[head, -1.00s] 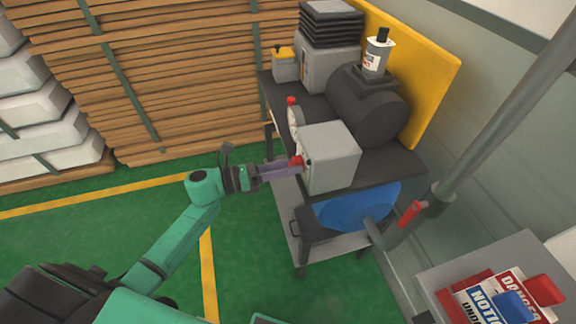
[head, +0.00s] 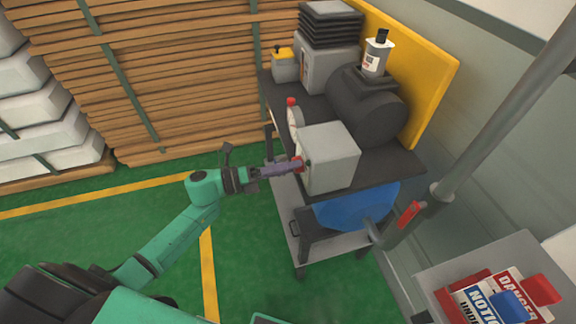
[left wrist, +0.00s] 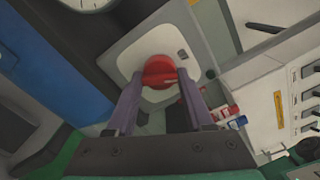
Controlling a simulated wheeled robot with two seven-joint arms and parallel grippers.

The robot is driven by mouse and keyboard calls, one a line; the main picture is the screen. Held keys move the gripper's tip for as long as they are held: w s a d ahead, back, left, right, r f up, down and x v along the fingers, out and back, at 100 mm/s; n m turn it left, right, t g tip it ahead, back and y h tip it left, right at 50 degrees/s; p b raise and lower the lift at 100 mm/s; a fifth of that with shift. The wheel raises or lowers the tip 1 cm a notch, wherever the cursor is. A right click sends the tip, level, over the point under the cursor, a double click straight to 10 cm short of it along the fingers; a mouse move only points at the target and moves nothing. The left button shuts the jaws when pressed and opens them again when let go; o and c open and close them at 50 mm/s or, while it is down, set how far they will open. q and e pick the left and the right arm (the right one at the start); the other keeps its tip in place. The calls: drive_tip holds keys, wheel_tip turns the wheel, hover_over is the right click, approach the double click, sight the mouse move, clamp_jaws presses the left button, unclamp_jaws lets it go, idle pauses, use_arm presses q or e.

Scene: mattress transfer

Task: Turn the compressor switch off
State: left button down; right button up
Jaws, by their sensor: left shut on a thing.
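The compressor's grey control box (head: 330,158) stands at the front of the dark cart top. Its red rotary switch (left wrist: 159,72) faces my left gripper and sits on a pale plate in the left wrist view. My left gripper (left wrist: 160,80) has its two purple fingers on either side of the red knob, shut on it. In the head view the left gripper (head: 298,165) reaches the box's left face, and its fingers hide most of the knob. The dark compressor tank (head: 368,108) lies behind the box. My right gripper is not in view.
A blue rounded object (head: 350,208) is on the shelf below. A grey pole (head: 500,105) and a sign box (head: 480,265) stand at right. Green floor at left is clear.

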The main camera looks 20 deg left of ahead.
use_arm(q)
drive_tip(key=n+p, duration=0.1)
drive_tip(key=n, duration=0.4)
drive_tip(key=shift+n, duration=0.3)
drive_tip(key=shift+p, duration=0.3)
drive_tip(key=shift+c, duration=1.4)
unclamp_jaws()
drive_tip(key=shift+a, duration=0.1)
drive_tip(key=b+v, duration=0.2)
drive_tip(key=v, duration=1.2)
drive_tip(key=shift+a+b, duration=0.2)
drive_tip(key=shift+b, duration=0.2)
